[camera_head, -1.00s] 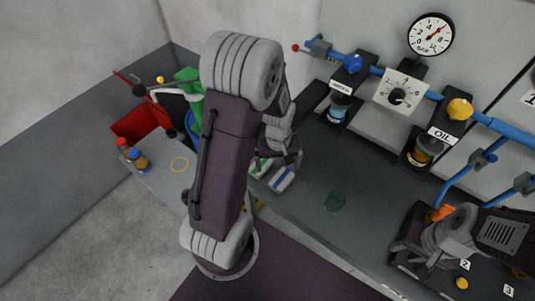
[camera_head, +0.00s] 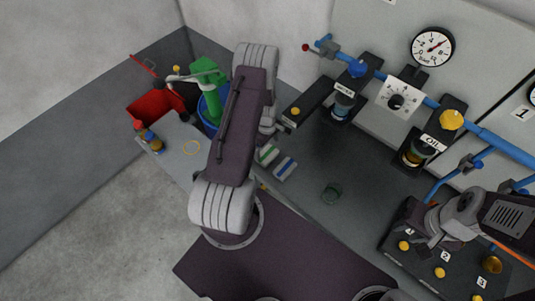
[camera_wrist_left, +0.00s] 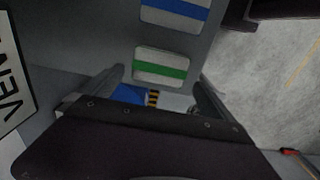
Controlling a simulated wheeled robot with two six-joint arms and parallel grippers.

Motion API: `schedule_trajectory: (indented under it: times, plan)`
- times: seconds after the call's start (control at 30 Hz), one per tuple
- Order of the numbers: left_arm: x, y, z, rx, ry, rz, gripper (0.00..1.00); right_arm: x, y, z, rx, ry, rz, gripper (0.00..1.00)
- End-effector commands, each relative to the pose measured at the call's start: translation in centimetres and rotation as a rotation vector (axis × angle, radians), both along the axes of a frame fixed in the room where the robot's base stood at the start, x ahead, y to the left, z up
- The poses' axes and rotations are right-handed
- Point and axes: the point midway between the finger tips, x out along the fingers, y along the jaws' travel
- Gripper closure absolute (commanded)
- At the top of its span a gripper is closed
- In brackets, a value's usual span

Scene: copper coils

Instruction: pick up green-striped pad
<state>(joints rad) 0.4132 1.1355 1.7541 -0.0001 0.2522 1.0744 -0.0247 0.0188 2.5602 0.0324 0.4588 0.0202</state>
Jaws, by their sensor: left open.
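The green-striped pad (camera_head: 267,154) is a small white block with a green stripe, lying on the grey bench in the head view. It also shows in the left wrist view (camera_wrist_left: 161,67). A similar blue-striped pad (camera_head: 285,168) lies beside it. My left gripper (camera_wrist_left: 157,74) is open, its two fingers at either side of the green-striped pad's near end in the wrist view; I cannot tell the height gap. In the head view my left arm hides most of this gripper. My right gripper (camera_head: 428,236) is at the right, over a dark block; its jaws are unclear.
A red bin (camera_head: 152,106), a blue bucket (camera_head: 207,122) with a green object and small bottles (camera_head: 147,137) stand at the left. Pipes and a gauge (camera_head: 432,47) line the back wall.

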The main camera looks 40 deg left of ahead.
Motion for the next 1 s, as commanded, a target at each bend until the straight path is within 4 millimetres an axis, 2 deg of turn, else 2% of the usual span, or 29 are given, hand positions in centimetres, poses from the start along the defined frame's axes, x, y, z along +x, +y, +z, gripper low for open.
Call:
schedule_trajectory:
  times: [0.17, 0.33, 0.5, 0.73, 0.9, 1.0]
  plan:
    - [0.0, -0.1, -0.6, -0.001, 0.001, -0.001, 0.0, 0.0, 0.0, 0.5, 0.0, 0.0, 0.0, 0.67]
    - [-0.1, -0.4, -3.0, -0.002, 0.004, -0.002, 0.0, 0.0, 0.0, 2.2, 0.0, 0.0, 0.0, 0.67]
    - [0.1, -0.3, -5.2, 0.0, 0.0, -0.002, 0.0, 0.0, 0.0, 2.3, 0.0, 0.0, 0.0, 0.67]
    - [0.1, -0.3, -5.5, 0.0, 0.0, -0.002, 0.0, 0.0, 0.0, 2.2, 0.0, 0.0, 0.0, 0.67]
    - [0.1, -0.3, -5.4, 0.0, 0.0, -0.002, 0.47, 0.0, 0.0, 2.2, 0.0, 0.0, 0.0, 0.67]
    - [0.1, -0.3, -5.4, 0.0, 0.0, -0.002, 0.48, 0.0, 0.0, 2.2, 0.0, 0.0, 0.0, 0.67]
